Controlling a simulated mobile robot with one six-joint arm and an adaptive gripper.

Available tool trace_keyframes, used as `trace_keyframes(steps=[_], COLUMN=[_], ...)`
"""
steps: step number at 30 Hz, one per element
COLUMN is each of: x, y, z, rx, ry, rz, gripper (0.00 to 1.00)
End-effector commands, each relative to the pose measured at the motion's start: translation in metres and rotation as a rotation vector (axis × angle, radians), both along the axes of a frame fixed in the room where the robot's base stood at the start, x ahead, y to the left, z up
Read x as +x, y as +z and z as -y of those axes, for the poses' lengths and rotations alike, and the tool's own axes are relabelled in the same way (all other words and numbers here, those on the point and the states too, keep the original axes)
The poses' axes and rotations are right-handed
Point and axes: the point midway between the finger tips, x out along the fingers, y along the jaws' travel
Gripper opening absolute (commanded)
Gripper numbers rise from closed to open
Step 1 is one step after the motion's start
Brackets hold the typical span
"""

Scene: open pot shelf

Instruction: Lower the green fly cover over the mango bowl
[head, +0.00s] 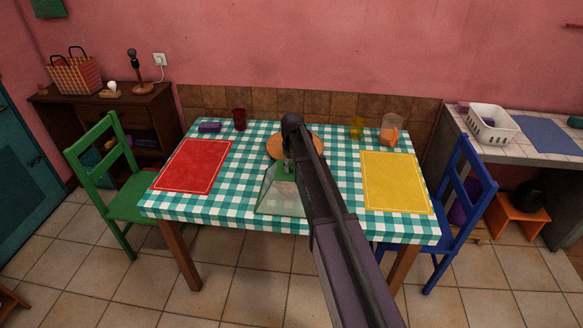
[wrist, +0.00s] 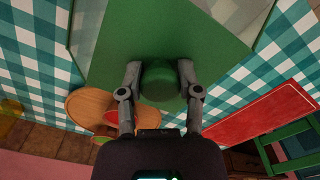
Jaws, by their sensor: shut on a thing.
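The green fly cover (head: 277,197) has see-through sloping sides and shows at the near middle of the table, partly behind my arm. In the wrist view its green top (wrist: 215,45) fills the upper middle. My gripper (wrist: 160,82) is shut on the round green knob of the cover, one finger on each side; it is mostly hidden in the head view. I cannot tell whether the cover's rim touches the cloth. Beyond it is a round wooden board (head: 276,151). Orange and reddish shapes by the board (wrist: 85,104) in the wrist view may be the mango bowl, partly hidden by a finger.

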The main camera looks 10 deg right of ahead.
Motion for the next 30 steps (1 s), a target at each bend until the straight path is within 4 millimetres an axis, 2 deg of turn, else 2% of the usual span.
trace_keyframes(steps=[5,6,9,23,30], x=[-0.0003,-0.0002,-0.0002,-0.0001,-0.0001], y=[-0.0001,-0.0001,-0.0001,0.0005,0.0078], z=[0.0002,0.0003,0.0003,0.0003,0.0003], rx=[0.0,0.0,0.0,0.0,0.0], ry=[0.0,0.0,0.0,0.0,0.0], rz=[0.0,0.0,0.0,0.0,0.0], gripper=[0.0,0.54,0.84,0.85,0.85])
